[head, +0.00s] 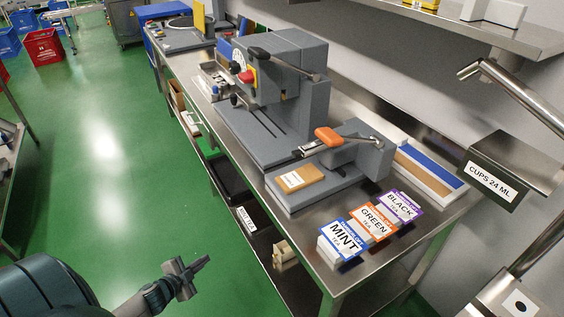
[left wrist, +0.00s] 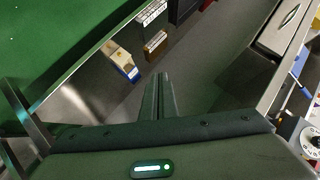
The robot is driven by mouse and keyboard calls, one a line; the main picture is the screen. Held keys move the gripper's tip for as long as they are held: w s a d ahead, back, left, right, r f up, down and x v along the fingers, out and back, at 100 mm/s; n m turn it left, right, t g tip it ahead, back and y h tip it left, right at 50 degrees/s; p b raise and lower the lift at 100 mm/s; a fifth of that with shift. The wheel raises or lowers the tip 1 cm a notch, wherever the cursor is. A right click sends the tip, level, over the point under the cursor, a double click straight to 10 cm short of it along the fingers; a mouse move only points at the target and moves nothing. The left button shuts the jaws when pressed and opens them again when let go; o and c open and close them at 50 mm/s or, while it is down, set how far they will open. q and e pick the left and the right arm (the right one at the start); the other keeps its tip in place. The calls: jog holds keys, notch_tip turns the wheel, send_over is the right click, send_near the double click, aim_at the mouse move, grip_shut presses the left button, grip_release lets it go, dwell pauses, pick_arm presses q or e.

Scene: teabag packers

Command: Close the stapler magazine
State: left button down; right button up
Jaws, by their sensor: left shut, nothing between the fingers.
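A grey bench machine (head: 355,163) with an orange-handled lever (head: 328,137) stands on the steel bench in the head view; it may be the stapler. A larger grey machine (head: 285,85) with a red knob and a black-ended lever stands behind it. I cannot make out the stapler magazine or whether it is open. My left gripper (head: 205,261) is shut and empty, over the green floor left of the bench and well apart from both machines. Its closed fingers (left wrist: 161,78) also show in the left wrist view. My right gripper is not in view.
Mint (head: 338,243), green (head: 370,225) and black (head: 398,204) tea packs sit near the bench's front edge. A lower shelf (head: 293,285) runs under the bench. A cups bin (head: 495,185) is at the right. Open green floor (head: 110,160) lies left.

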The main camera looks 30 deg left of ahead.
pick_arm(q)
jog(key=w+r+m+t+h, duration=0.1)
jog(key=w+r+m, duration=0.15)
jog(key=r, duration=0.55)
jog(key=w+r+m+t+h, duration=0.1)
jog(key=w+r+m+t, duration=0.1)
jog(key=w+r, duration=0.35)
jog(key=d+r+m+h, duration=0.4)
jog(key=d+r+m, duration=0.1)
jog(key=r, duration=0.8)
jog(key=d+r+m+h+b, duration=0.1)
jog(key=d+r+m+h, duration=0.3)
jog(key=d+r, duration=0.4)
notch_tip(320, 180, up, 5)
jog(key=shift+s+f+m, duration=0.15)
jog(key=shift+m, duration=0.6)
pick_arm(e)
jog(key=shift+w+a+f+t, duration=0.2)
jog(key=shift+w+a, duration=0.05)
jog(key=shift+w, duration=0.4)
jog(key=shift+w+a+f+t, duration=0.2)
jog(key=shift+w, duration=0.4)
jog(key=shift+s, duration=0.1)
